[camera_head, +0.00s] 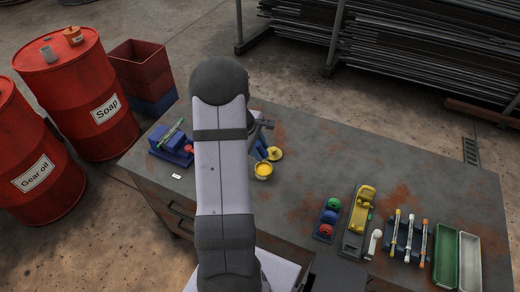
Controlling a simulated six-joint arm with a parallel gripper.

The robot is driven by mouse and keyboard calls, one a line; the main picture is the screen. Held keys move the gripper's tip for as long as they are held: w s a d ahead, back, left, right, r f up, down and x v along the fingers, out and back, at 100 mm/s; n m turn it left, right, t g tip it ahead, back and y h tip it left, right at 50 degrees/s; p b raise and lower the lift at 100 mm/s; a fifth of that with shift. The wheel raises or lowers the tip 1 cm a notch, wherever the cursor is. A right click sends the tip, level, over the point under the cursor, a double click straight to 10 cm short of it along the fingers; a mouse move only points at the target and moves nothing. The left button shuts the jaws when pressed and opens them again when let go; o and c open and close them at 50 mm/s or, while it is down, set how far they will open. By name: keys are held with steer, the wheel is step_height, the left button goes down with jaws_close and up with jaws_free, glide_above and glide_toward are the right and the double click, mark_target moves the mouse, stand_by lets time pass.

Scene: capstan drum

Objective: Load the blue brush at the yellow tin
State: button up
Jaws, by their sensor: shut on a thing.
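The yellow tin (263,171) stands open on the workbench just right of my arm, with yellow paint showing inside. Its yellow lid (275,153) lies on the bench behind it. My gripper (262,137) is partly hidden behind my own arm, just behind and above the tin. It is shut on the blue brush (261,149), a small blue shape directly behind the tin's rim. The brush's tip is too small and too hidden to make out, so I cannot tell whether it touches the paint.
A blue vise-like fixture (170,146) sits at the bench's left end. The bench's middle is clear.

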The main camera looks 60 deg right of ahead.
steer(key=shift+f+b, duration=2.35)
steer(key=shift+f, duration=0.45)
steer(key=shift+a+f+b, duration=0.1)
steer(key=shift+f+b, duration=0.4)
steer(key=shift+f, duration=0.2)
stand_by(0.4)
steer(key=shift+r, duration=0.15)
steer(key=shift+r+p, duration=3.05)
steer(key=shift+r, duration=0.4)
steer(key=shift+w, duration=0.1)
